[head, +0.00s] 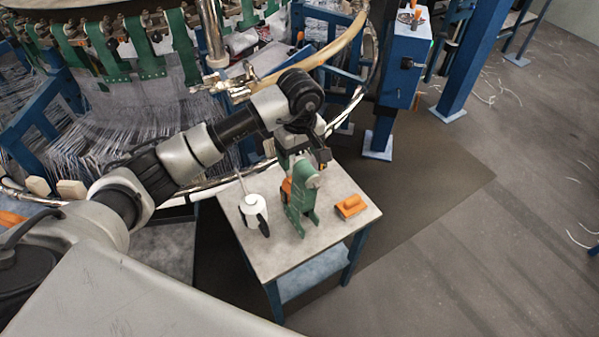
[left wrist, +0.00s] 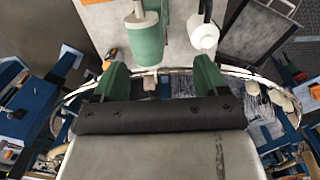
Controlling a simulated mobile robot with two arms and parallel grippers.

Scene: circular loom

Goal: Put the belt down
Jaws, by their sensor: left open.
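My left gripper (head: 303,190) hangs over the small grey-topped table (head: 268,257), pointing down. In the left wrist view its two green fingers (left wrist: 158,72) stand well apart, so it is open. A green rounded piece with a pale end (left wrist: 145,42) shows past the fingers in that view, over the tabletop. I cannot tell for sure whether it is the belt. In the head view green parts overlap under the wrist and I cannot separate finger from object there. My right gripper is not in view.
A white can with a dark handle (head: 252,210) stands on the table left of the gripper. An orange block-like tool (head: 350,207) lies to its right. The loom with green straps (head: 147,52) is behind, and a blue control post (head: 403,65) stands behind right.

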